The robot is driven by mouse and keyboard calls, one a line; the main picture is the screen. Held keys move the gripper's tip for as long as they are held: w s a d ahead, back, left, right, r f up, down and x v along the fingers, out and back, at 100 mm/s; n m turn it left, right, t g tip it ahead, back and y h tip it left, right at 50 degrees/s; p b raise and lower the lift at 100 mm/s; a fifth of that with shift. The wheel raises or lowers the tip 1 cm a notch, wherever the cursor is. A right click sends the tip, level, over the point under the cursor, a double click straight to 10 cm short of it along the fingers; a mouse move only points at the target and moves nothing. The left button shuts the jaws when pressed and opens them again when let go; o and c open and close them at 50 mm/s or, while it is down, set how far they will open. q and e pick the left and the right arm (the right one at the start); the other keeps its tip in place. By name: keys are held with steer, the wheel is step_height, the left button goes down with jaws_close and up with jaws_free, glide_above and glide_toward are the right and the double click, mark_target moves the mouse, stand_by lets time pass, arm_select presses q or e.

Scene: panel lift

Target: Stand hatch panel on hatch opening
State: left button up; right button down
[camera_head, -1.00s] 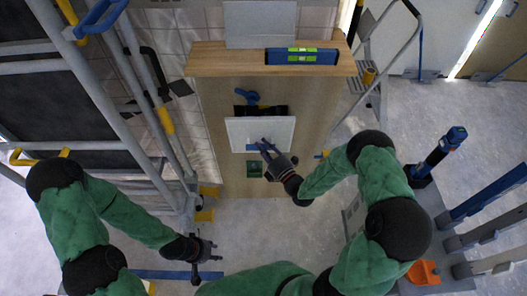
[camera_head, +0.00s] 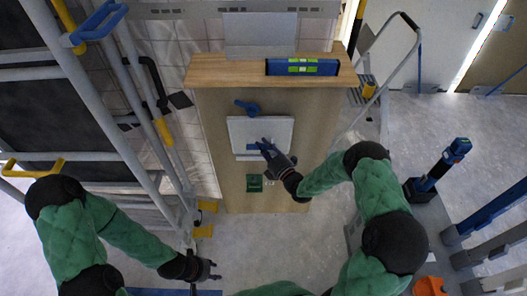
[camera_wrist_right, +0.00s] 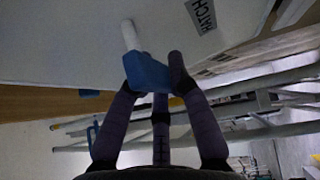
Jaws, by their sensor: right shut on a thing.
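The hatch panel (camera_head: 260,130) is a white square plate against the wooden board in the head view. In the wrist view the white panel (camera_wrist_right: 70,45) carries a HATCH label (camera_wrist_right: 201,14) and a blue handle (camera_wrist_right: 148,74) on a white stem. My right gripper (camera_head: 268,149) is shut on this handle; its fingers close around the blue block in the wrist view. The dark hatch opening is hidden, seemingly behind the panel; whether the panel touches its edge I cannot tell. My left gripper (camera_head: 211,271) is open and empty, low and left of the board.
A blue level (camera_head: 302,67) lies on the wooden shelf (camera_head: 225,70). Metal rails stand at left; floor at right is partly open.

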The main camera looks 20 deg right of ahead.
steer(key=shift+w+r, duration=0.15)
steer(key=shift+w, duration=0.05)
steer(key=shift+w+d+r, duration=0.1)
steer(key=shift+w, duration=0.05)
stand_by(0.3)
steer(key=shift+w+r+p, duration=0.15)
steer(key=shift+w+p, duration=0.1)
steer(key=shift+p, duration=0.1)
steer(key=shift+w+d+r+m+g+h+p, duration=0.2)
steer(key=shift+w+m+g+h+p, duration=0.1)
steer(key=shift+w+m+g+p, duration=0.15)
steer(key=shift+s+f+b, duration=0.15)
steer(key=shift+f+b, duration=0.2)
steer(key=shift+b, duration=0.95)
stand_by(1.2)
steer(key=shift+f+b, duration=0.55)
steer(key=shift+b, duration=0.2)
stand_by(0.4)
steer(key=shift+f, duration=0.5)
stand_by(0.6)
